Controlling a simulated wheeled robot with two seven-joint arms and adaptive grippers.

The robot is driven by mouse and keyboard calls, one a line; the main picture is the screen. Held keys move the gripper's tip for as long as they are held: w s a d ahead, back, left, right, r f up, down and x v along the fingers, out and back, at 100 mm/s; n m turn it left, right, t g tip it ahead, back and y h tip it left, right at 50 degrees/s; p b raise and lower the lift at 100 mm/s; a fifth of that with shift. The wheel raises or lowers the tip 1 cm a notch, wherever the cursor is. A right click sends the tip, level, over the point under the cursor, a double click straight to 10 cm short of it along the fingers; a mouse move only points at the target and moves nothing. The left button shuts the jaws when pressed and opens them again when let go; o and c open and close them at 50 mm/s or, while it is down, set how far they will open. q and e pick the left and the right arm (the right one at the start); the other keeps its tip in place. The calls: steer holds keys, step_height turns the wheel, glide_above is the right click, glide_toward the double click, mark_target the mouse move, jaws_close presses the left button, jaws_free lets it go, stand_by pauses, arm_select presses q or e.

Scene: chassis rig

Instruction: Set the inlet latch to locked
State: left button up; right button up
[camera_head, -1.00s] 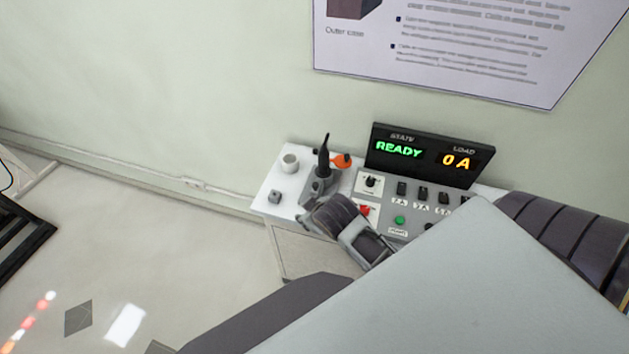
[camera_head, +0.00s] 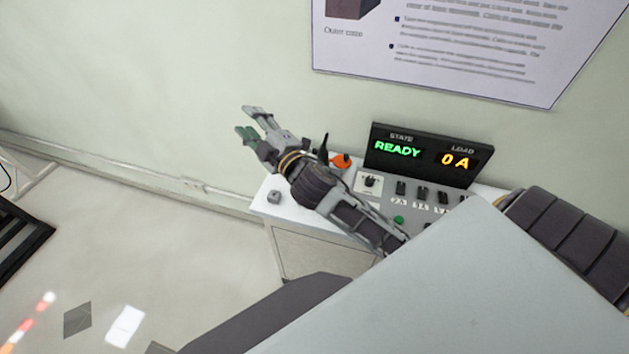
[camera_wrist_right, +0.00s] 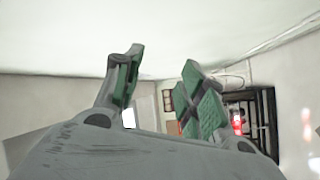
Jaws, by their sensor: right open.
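My right gripper (camera_head: 248,121) is open and empty, up in front of the wall beyond the left end of the console. Its green-padded fingers are spread apart in the right wrist view (camera_wrist_right: 160,62). The control panel (camera_head: 409,222) has a dark rotary knob (camera_head: 370,181) on a white plate, several black switches (camera_head: 422,192) and a green button (camera_head: 398,219). I cannot tell which part is the inlet latch; no label for it is readable. My right forearm hides the panel's lower left. My left gripper is not in view.
A black display (camera_head: 430,155) reads READY and 0 A. An orange part (camera_head: 341,160) and a black upright lever (camera_head: 323,150) stand behind my wrist. A small grey block (camera_head: 274,197) lies on the white tabletop (camera_head: 287,212). The floor at left is mostly clear.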

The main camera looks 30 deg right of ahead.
steer(key=s+a+r+n+g+y, duration=0.45)
steer(key=a+r+n+y, duration=0.7)
steer(key=n+y, duration=0.5)
steer(key=s+a+f+n+g+h, duration=0.2)
steer(key=s+a+f+n+g, duration=0.45)
steer(key=n+g, duration=0.85)
steer(key=d+f+n+h, duration=0.8)
steer(key=d+f+h, duration=0.1)
steer(key=d+f, duration=0.3)
steer(key=w+d+h, duration=0.2)
steer(key=d+h, duration=0.6)
steer(key=d, duration=1)
steer(key=shift+w, duration=0.2)
